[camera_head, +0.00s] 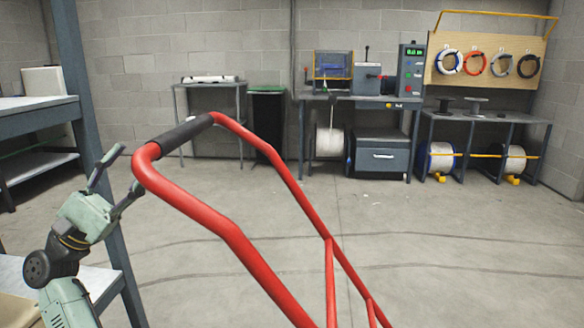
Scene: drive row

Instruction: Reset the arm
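My gripper (120,178) is at the left of the head view, at the end of my pale green arm. Its two dark fingers are spread apart with nothing between them. It is just left of the red tubular handle (232,236). The handle has a black grip (185,133) and slants across the middle of the view. I cannot tell whether a fingertip touches the red tube or only overlaps it in the picture.
A blue-grey rack post (90,110) and shelves (40,120) stand close at the left. A workbench (365,102) with machines, a cable-spool rack (470,117), a side table (208,85) and a dark bin (267,115) line the back wall. Open concrete floor (430,230) lies between.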

